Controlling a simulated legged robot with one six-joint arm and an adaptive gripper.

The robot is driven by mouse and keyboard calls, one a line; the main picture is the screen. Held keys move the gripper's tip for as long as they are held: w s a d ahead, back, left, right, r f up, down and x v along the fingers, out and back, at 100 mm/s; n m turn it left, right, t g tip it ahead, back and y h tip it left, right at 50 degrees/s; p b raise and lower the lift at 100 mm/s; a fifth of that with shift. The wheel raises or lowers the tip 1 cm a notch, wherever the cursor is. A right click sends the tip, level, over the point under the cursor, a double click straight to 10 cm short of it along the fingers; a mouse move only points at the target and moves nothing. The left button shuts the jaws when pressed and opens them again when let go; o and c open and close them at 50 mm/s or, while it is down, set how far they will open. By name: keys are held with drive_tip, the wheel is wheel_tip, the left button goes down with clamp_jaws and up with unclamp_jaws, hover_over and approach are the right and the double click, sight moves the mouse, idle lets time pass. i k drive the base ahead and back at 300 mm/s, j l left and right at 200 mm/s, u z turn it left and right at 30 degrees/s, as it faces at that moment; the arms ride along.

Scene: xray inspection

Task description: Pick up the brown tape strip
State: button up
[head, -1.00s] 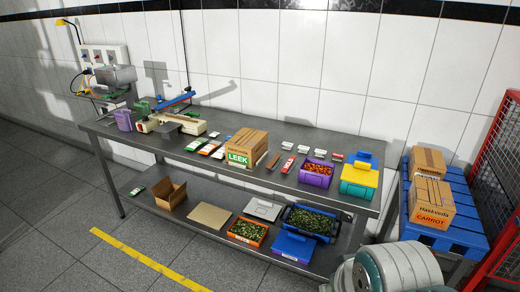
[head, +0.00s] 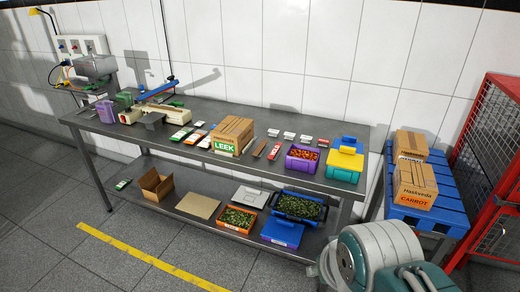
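A thin brown strip (head: 259,148), which looks like the brown tape strip, lies flat on the grey metal table (head: 215,170). It is just right of the cardboard LEEK box (head: 235,130) and left of a red and white pack (head: 274,151). It is small in the head view, so its fine detail cannot be made out. My gripper is not in view.
A purple crate (head: 301,168) and a yellow and blue container (head: 343,170) stand at the table's right end. A sealing machine (head: 150,115) is at the left. Crates and a cardboard box (head: 156,182) fill the lower shelf. The floor (head: 140,262) in front is clear.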

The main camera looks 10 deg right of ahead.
sight(262, 145)
drive_tip(key=i+j+z, duration=0.35)
drive_tip(key=i, duration=0.35)
drive_tip(key=i+j+z, duration=0.3)
drive_tip(key=i+j, duration=0.35)
drive_tip(key=i+j+z, duration=0.35)
drive_tip(key=i+j, duration=0.2)
drive_tip(key=j, duration=0.35)
